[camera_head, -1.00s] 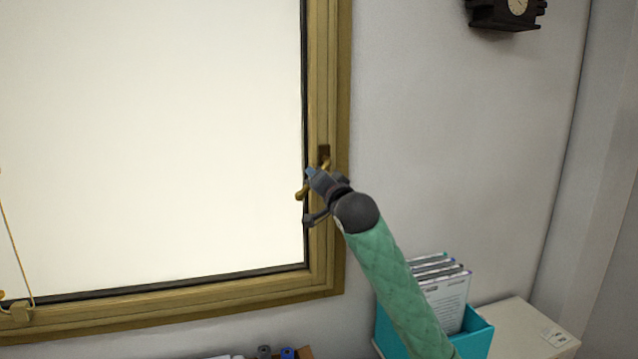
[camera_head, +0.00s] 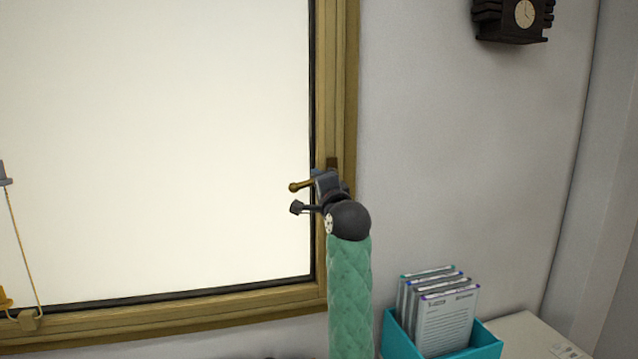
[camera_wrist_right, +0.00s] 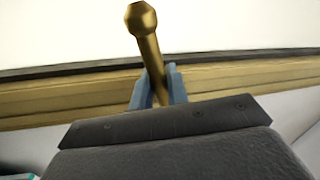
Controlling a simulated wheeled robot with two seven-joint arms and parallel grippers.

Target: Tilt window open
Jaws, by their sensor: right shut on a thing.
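The window (camera_head: 160,150) fills the left of the head view, with a bright pane and a wooden frame (camera_head: 343,90). Its brass handle (camera_head: 300,186) sits on the right side of the frame and points left, nearly level. My right gripper (camera_head: 324,183) is at the handle, its jaws closed around the lever. In the right wrist view the blue-grey fingers (camera_wrist_right: 155,88) stand on both sides of the handle (camera_wrist_right: 147,42), and its knobbed end sticks out beyond them. The handle's base is mostly hidden by my gripper. My left gripper is not in view.
A teal box (camera_head: 400,343) with several upright folders (camera_head: 445,318) stands at the lower right on a white surface (camera_head: 530,335). A dark wall clock (camera_head: 510,18) hangs at the upper right. The wall between is clear.

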